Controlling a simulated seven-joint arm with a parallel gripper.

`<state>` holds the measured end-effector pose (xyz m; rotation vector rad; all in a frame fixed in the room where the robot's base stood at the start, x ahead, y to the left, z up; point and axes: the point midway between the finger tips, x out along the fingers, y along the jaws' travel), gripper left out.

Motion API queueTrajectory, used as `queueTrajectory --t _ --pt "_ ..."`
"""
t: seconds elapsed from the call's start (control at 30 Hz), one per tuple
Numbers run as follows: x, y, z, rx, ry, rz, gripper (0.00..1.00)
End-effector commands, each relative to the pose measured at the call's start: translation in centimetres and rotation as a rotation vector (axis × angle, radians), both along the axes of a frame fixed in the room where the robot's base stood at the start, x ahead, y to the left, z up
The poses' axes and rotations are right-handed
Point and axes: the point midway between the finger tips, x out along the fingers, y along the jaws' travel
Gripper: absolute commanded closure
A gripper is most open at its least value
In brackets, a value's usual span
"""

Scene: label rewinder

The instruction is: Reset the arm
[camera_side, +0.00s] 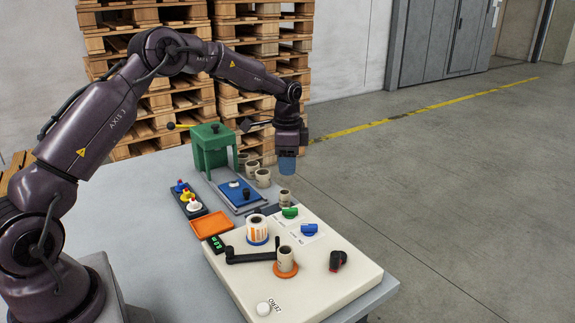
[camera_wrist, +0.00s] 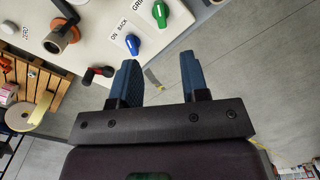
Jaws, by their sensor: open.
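My gripper (camera_side: 287,165) hangs in the air past the far right of the table, its fingers pointing down. In the wrist view its two blue fingers (camera_wrist: 160,82) stand apart with nothing between them. The cream label rewinder (camera_side: 235,277) is on the table below and nearer the side camera. It carries a label roll (camera_side: 257,229) on a blue base, a brown core (camera_side: 286,259) on an orange base, a black crank arm (camera_side: 252,256), a green knob (camera_side: 290,212), a blue knob (camera_side: 309,229), a red-and-black handle (camera_side: 338,260) and a white button (camera_side: 264,308).
A green press-like stand (camera_side: 213,147), a blue plate (camera_side: 240,195), several loose cores (camera_side: 263,177), an orange tray (camera_side: 211,224) and a dark tray with coloured pieces (camera_side: 188,199) share the table. Pallet stacks (camera_side: 165,115) stand behind. The floor to the right is clear.

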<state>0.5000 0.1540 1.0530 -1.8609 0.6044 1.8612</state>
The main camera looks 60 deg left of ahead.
Motion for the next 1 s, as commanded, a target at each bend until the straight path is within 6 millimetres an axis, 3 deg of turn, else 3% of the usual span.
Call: queueTrajectory --t 0.2,0.33,0.67,0.8,1.0 --pt "0.0 -0.1 -0.2 -0.003 -0.004 0.077 0.58" --pt "-2.4 -1.2 -1.6 -0.021 0.050 0.216 0.58" --pt "-9.6 -5.9 5.7 0.019 0.002 0.469 0.58" --pt "-13.9 -8.3 9.4 0.026 -0.061 0.564 0.58" --pt "-20.6 -11.2 13.0 0.001 -0.171 0.665 0.58"
